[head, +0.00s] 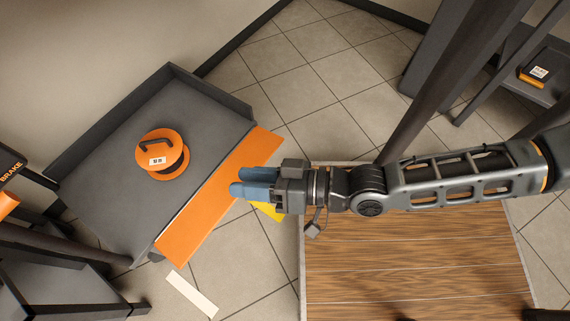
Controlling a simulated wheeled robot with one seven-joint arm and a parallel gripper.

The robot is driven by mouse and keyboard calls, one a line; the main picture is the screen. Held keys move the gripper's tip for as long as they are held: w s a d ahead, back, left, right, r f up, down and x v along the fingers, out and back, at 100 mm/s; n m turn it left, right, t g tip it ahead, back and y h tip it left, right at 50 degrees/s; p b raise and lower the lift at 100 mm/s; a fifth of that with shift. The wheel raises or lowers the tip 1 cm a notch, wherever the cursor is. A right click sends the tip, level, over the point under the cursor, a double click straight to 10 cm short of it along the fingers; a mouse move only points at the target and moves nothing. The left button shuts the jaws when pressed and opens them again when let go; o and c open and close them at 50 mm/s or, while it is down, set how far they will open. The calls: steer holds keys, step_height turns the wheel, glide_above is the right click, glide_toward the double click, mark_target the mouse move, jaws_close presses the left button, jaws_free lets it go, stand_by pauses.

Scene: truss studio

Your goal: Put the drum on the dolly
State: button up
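An orange drum (161,149) with a dark handle and a white label on top sits on a grey platform (112,205) with a raised back edge and an orange front strip. I cannot tell for sure whether this platform is the dolly. My gripper (241,185) has two blue fingers pointing left, over or near the orange strip, to the right of the drum and apart from it. The fingers look close together from this angle, and any gap between them is not clear. Nothing shows held in them.
A wood-topped surface (410,265) lies under my arm. A yellow patch (268,211) shows below my gripper. A dark unit marked BRAKE (12,172) stands at the left edge. A dark shelf with a small orange box (534,77) is at upper right. Tiled floor (330,75) is clear behind.

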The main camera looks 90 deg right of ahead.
steer(key=s+a+r+n+y, duration=0.1)
steer(key=s+r+n, duration=0.2)
steer(key=r+n, duration=0.1)
steer(key=s+a+r+n+g+y, duration=0.1)
steer(key=s+a+r+n, duration=0.1)
steer(key=r, duration=0.4)
steer(key=shift+s+r+n, duration=0.35)
steer(key=shift+s+n, duration=0.3)
steer(key=shift+n, duration=0.25)
